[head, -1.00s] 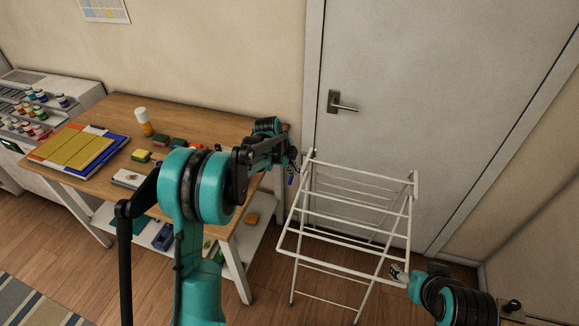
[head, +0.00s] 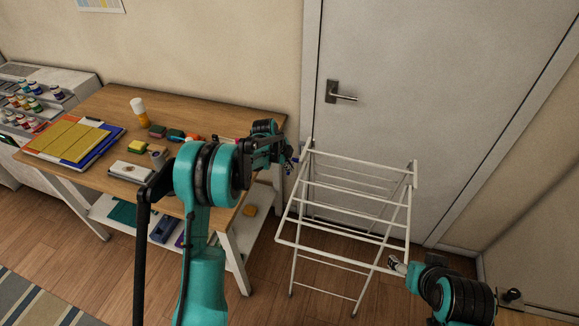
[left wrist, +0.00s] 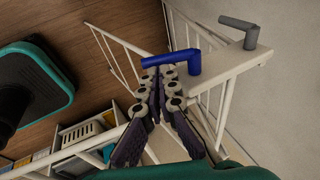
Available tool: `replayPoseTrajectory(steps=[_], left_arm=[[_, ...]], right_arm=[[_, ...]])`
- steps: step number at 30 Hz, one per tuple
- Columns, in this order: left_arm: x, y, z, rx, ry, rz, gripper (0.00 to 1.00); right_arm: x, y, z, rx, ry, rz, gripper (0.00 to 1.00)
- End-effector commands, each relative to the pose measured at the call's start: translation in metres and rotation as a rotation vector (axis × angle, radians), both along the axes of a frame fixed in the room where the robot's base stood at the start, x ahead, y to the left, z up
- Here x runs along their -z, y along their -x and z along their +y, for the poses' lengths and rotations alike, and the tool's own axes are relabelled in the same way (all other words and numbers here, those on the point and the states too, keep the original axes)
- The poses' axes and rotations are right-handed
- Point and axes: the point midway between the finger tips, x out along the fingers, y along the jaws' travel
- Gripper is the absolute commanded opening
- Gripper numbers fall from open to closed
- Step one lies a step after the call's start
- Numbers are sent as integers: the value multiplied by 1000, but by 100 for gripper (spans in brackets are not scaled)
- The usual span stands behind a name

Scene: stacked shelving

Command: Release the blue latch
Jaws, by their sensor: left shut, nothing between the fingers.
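The blue latch (left wrist: 182,61) is an L-shaped blue handle on the upper edge of the white drying rack (left wrist: 237,63), clear in the left wrist view. Its long arm reaches left, just beyond my left fingertips. My left gripper (left wrist: 157,74) is shut and empty, with its tips close to the latch; I cannot tell whether they touch. In the head view my left gripper (head: 292,158) is small and dark at the rack's upper left corner, and the latch is hard to make out. My right gripper (head: 398,265) is by the rack's lower right; its jaws are unclear.
A grey latch (left wrist: 240,30) sits farther along the rack's edge. A wooden workbench (head: 95,107) with paint, sponges and folders stands to the left. A closed grey door (head: 420,85) is behind the rack. Open floor (head: 95,275) lies at front left.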

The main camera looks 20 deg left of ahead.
Motion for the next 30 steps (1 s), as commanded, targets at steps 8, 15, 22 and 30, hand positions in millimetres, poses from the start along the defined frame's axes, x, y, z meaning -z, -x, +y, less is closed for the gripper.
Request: replayPoseTrajectory(steps=[8, 15, 22, 30], left_arm=[[4, 1, 0, -1, 2, -49, 0], [6, 2, 0, 0, 3, -84, 0], [9, 3, 0, -1, 5, -126, 0], [17, 5, 1, -3, 7, -217, 0]], right_arm=[[9, 0, 0, 0, 0, 0, 65], [14, 0, 0, 0, 0, 0, 65], [21, 0, 0, 0, 0, 0, 65], [37, 0, 0, 0, 0, 0, 65]])
